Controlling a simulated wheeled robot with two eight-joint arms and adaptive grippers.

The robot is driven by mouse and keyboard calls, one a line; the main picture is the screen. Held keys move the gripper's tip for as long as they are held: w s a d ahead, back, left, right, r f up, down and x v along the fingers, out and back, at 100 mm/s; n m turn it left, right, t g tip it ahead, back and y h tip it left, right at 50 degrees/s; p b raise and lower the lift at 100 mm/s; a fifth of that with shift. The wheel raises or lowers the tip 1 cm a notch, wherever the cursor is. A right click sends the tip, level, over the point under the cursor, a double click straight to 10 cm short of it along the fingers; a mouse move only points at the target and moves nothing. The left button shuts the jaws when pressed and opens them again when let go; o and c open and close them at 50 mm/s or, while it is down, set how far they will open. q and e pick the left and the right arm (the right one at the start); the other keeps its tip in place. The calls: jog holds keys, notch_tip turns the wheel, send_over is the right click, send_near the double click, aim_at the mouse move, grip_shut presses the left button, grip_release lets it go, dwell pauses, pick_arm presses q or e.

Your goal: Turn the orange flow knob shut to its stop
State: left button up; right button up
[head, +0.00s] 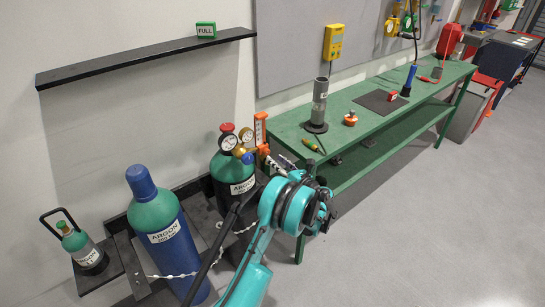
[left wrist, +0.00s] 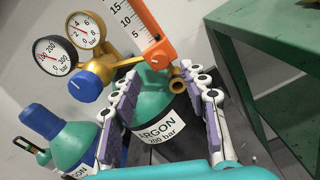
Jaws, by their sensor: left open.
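The orange flow gauge (head: 260,130) stands on the regulator of the red-capped argon cylinder (head: 236,170). In the left wrist view its scale tube (left wrist: 136,14) widens into an orange lower part (left wrist: 160,52); I cannot tell a separate knob from this body. My left gripper (head: 275,163) is beside the regulator. In the left wrist view its fingers (left wrist: 160,76) are open, spread on either side below the orange part, with a brass outlet (left wrist: 177,80) between them near the right finger. I see no contact. My right gripper is not in view.
Two round dials (left wrist: 55,55) and a blue knob (left wrist: 84,88) sit left of the gauge. A blue argon cylinder (head: 172,240) and a small handled cylinder (head: 84,250) stand to the left. The green bench (head: 285,128) is close on the right.

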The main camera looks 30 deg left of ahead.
aim_at(268, 153)
pick_arm(q)
jog(key=b+x, duration=0.1)
jog(key=x, duration=0.4)
jog(key=shift+c, duration=0.2)
grip_shut()
